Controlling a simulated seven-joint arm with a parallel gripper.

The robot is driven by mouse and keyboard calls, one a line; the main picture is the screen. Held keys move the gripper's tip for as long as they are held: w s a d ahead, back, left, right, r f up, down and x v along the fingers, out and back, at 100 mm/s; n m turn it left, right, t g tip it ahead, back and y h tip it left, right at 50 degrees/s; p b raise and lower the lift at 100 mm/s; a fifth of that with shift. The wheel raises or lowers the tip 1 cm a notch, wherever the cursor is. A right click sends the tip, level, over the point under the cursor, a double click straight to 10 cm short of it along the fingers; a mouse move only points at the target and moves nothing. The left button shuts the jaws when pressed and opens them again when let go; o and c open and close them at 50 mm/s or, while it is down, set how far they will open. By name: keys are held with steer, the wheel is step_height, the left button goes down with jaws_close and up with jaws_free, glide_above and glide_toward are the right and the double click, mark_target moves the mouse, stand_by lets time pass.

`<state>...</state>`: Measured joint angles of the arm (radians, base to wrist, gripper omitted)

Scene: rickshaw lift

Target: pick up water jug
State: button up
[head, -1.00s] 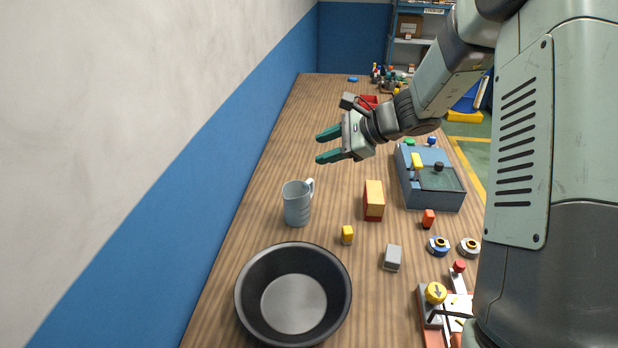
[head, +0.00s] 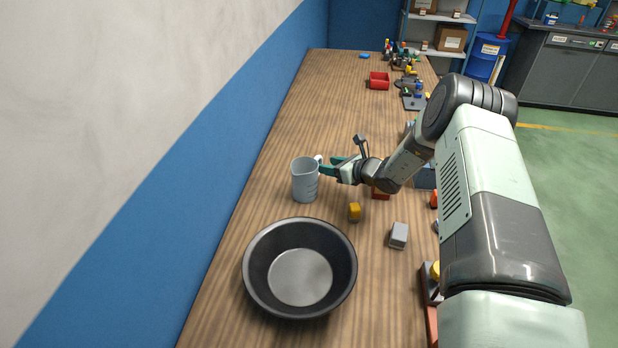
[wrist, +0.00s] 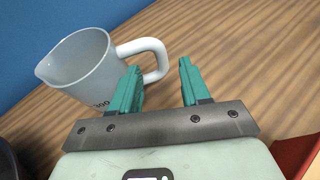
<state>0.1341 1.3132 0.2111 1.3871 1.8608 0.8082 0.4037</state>
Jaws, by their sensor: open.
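The water jug (head: 304,182) is a pale translucent grey-blue jug with a white handle, standing upright on the wooden table. In the wrist view the jug (wrist: 80,68) is at the upper left, its handle (wrist: 155,58) pointing right toward the fingers. My gripper (head: 334,166) has teal fingers and is just right of the jug at handle height. In the wrist view my gripper (wrist: 160,88) is open, with the handle's outer end in front of the gap between the fingers. I cannot tell whether a finger touches the handle.
A black round pan (head: 300,268) stands in front of the jug. A yellow block (head: 355,212) and a grey block (head: 398,235) lie to the right. A red-orange box (head: 381,194) is partly hidden below my arm. A blue wall runs along the left.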

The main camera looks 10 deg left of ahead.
mark_target(320, 161)
steer(key=x, duration=0.5)
steer(key=shift+w+a+f, duration=0.15)
steer(key=shift+w+f, duration=0.1)
steer(key=shift+w, duration=0.05)
jaws_close()
